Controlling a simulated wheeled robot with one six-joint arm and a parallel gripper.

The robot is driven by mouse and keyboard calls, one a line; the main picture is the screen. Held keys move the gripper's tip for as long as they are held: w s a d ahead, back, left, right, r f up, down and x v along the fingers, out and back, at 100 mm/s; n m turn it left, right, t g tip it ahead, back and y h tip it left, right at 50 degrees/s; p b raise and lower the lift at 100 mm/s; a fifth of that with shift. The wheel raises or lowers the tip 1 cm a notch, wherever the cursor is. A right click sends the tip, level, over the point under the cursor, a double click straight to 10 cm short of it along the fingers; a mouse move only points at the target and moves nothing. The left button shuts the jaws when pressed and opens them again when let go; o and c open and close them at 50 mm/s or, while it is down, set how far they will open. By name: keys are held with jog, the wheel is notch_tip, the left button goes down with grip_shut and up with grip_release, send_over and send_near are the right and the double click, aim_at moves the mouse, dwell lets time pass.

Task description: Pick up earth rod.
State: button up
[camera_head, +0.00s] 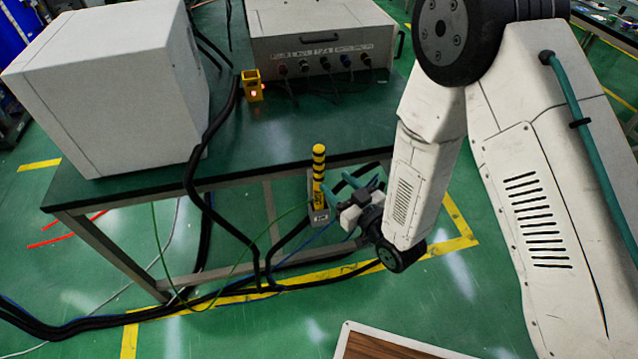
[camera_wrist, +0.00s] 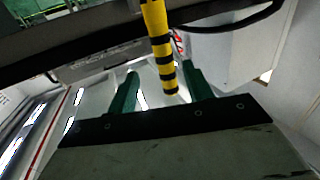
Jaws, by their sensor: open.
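The earth rod (camera_head: 319,165) is a yellow rod with black bands. In the head view it stands upright in a grey holder (camera_head: 318,212) by the table's front edge. In the wrist view the rod (camera_wrist: 160,45) comes in from the top, and its banded end lies between the two green fingers. My gripper (camera_head: 352,184) has green fingers and is just right of the rod in the head view. In the wrist view my gripper (camera_wrist: 160,88) is open, with a gap visible on each side of the rod. I cannot tell whether either finger touches it.
The dark green table (camera_head: 300,140) bears a white box (camera_head: 110,85), a grey box with knobs (camera_head: 320,45) and a small yellow block (camera_head: 252,85) with a lit light. Black cables (camera_head: 195,180) hang over the front edge. A brown board (camera_head: 385,347) is at the bottom.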

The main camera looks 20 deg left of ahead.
aim_at(322, 172)
jog(key=shift+s+a+f+y, duration=0.15)
jog(key=shift+a+y, duration=0.15)
jog(key=shift+a, duration=0.2)
jog(key=x, duration=0.7)
jog(key=shift+d, duration=0.15)
grip_shut()
